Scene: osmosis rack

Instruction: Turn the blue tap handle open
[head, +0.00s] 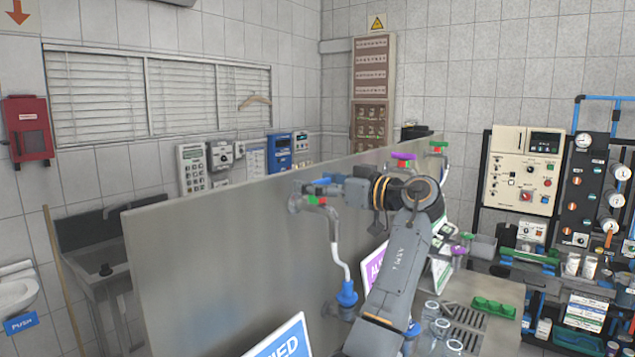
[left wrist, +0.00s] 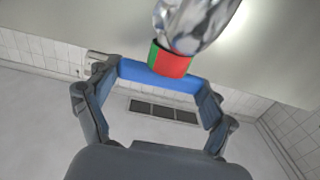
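The blue tap handle (left wrist: 160,76) is a bar across the top of a chrome tap with a red and green band (left wrist: 168,62). In the left wrist view the fingers of the left gripper (left wrist: 160,84) are spread wide, one near each end of the handle. I cannot tell whether they touch it. My right gripper is not in view.
A grey panel (head: 220,250) stands beside the taps. A purple-handled tap (head: 403,156) is behind my arm. Signs, clear glass vessels (head: 432,310) and a green tray (head: 493,307) stand close by on the bench. A sink (head: 105,270) is at the left.

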